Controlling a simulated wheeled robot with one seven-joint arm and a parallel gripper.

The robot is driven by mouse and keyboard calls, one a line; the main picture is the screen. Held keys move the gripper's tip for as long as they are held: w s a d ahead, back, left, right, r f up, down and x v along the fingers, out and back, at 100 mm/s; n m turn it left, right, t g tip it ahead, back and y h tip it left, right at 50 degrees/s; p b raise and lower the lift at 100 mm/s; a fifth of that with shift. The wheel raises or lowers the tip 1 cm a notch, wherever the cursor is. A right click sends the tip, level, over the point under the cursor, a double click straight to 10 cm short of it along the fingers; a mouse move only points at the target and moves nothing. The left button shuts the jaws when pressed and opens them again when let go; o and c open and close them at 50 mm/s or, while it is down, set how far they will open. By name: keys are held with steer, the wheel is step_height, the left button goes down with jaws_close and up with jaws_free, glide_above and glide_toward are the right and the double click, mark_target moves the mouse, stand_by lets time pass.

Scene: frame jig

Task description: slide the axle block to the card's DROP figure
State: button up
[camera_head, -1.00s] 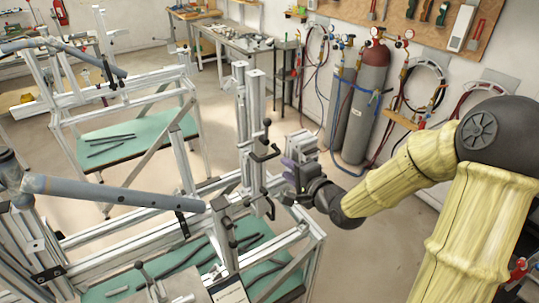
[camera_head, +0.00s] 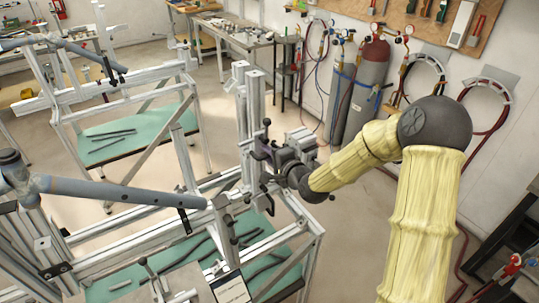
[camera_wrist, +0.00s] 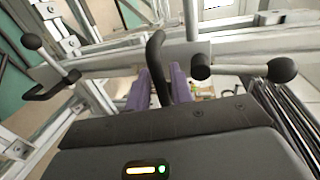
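My gripper (camera_head: 262,156) is at the upright double aluminium post (camera_head: 248,110) in the middle of the frame jig. In the wrist view its two purple fingers (camera_wrist: 160,88) stand on either side of a black curved handle (camera_wrist: 156,55). I cannot tell whether they press on it. The axle block is not clearly seen in the head view; my gripper covers part of the post's fittings. A white card (camera_head: 231,288) is low on the jig at the bottom of the head view; its figures are too small to read.
A ball-ended lever (camera_wrist: 282,70) sticks out close to the right finger. Another ball-ended lever (camera_wrist: 33,42) is at the left. A grey-blue tube (camera_head: 120,193) runs along the jig left of the post. Gas cylinders (camera_head: 368,80) stand by the back wall.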

jaws_close()
steer(key=shift+f, duration=0.1)
steer(key=shift+s+d+f+b, duration=0.1)
steer(key=shift+f+b, duration=1.05)
steer(key=shift+f, duration=0.1)
steer(key=shift+o, duration=1.3)
jaws_free()
steer(key=shift+f, duration=0.1)
steer(key=shift+r, duration=0.2)
